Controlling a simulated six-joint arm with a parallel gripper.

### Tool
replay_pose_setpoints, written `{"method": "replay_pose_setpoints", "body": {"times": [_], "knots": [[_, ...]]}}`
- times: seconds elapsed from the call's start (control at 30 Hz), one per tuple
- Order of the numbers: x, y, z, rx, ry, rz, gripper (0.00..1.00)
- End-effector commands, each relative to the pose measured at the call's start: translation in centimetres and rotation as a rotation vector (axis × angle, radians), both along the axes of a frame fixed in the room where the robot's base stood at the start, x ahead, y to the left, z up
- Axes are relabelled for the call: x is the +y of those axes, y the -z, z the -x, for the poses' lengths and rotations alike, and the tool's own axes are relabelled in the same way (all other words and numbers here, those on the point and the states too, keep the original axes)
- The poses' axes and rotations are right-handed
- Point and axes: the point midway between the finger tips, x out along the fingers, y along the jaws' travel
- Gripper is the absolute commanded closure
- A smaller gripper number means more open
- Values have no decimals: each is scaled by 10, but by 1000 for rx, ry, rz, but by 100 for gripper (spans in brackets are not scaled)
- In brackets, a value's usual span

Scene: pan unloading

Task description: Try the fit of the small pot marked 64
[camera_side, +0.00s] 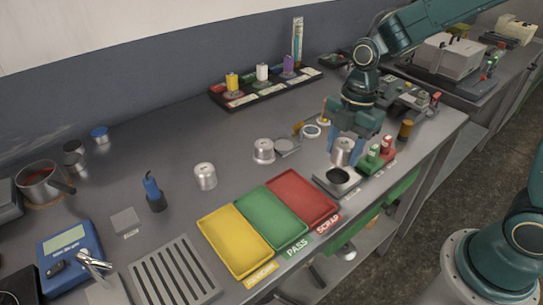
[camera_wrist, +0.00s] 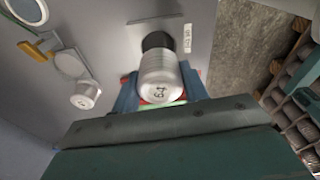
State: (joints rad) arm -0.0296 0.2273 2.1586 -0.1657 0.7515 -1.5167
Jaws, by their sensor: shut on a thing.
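A small silver pot (camera_side: 342,155) is held between the blue fingers of my gripper (camera_side: 343,146). In the wrist view this pot (camera_wrist: 157,75) faces me with its marking, which reads as 64 turned over. A fixture with a dark round opening (camera_side: 337,181) sits just below and in front of the held pot in the side view. In the wrist view the dark opening (camera_wrist: 157,41) shows beyond the pot, partly covered by it. The pot looks raised above the fixture; I cannot tell whether they touch.
Yellow (camera_side: 227,259), green (camera_side: 291,238) and red (camera_side: 323,219) trays line the front edge. Two other silver pots (camera_side: 205,177) (camera_side: 263,151) stand behind them. A red and green block with knobs (camera_side: 378,164) stands close to the right of my gripper.

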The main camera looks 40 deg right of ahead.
Motion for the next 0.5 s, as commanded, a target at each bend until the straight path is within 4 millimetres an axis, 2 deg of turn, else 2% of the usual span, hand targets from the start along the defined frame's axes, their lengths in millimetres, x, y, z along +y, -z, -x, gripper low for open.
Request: {"method": "replay_pose_setpoints", "body": {"times": [0.5], "knots": [[0, 13, 0, 1, 0, 0, 80]]}}
